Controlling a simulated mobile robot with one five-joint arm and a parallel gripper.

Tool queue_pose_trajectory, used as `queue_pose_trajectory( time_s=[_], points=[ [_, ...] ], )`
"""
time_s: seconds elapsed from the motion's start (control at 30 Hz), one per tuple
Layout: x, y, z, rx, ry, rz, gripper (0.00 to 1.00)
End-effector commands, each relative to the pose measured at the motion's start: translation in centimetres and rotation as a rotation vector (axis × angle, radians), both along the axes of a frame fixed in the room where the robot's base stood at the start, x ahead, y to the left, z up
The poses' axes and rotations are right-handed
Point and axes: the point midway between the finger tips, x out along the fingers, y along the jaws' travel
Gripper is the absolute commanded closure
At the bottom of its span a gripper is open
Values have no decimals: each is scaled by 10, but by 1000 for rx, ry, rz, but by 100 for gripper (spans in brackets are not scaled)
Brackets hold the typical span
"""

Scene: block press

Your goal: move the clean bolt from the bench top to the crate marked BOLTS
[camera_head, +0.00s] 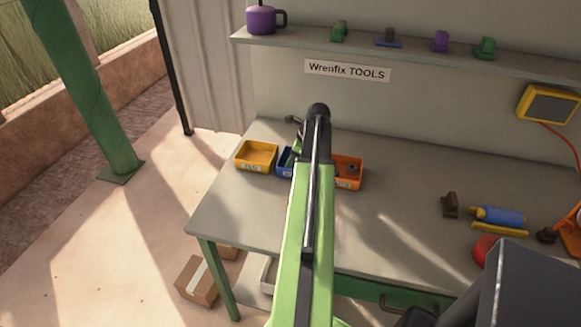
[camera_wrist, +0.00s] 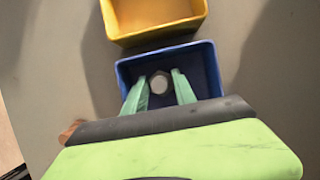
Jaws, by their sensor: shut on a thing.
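My gripper (camera_wrist: 159,88) shows two green fingers in the wrist view, shut on a grey hex-headed bolt (camera_wrist: 159,82). The bolt appears within the outline of the blue crate (camera_wrist: 207,62); its height over the crate floor I cannot tell. In the head view my arm hides the bolt and most of the gripper, and part of the blue crate (camera_head: 284,163) shows to the left of the arm. The crate labels are too small to read, so I cannot tell which one says BOLTS.
A yellow crate (camera_head: 257,155) stands left of the blue one, looking empty. An orange crate (camera_head: 349,172) with a small dark thing inside stands right. The bench (camera_head: 390,215) also holds a brown block (camera_head: 451,204) and a blue cylinder (camera_head: 499,216). A shelf (camera_head: 410,51) runs above.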

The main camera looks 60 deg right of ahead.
Motion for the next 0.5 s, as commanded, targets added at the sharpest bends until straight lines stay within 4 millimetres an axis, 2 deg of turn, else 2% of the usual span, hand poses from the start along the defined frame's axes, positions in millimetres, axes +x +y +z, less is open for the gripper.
queue_pose_trajectory(
  time_s=[0.23,0.27,0.4,0.5],
  points=[
    [0,0,-3,0,0,1,100],
    [0,0,-2,0,0,1,65],
    [0,0,-1,1,0,1,46],
    [1,0,-1,1,0,1,46]
  ],
)
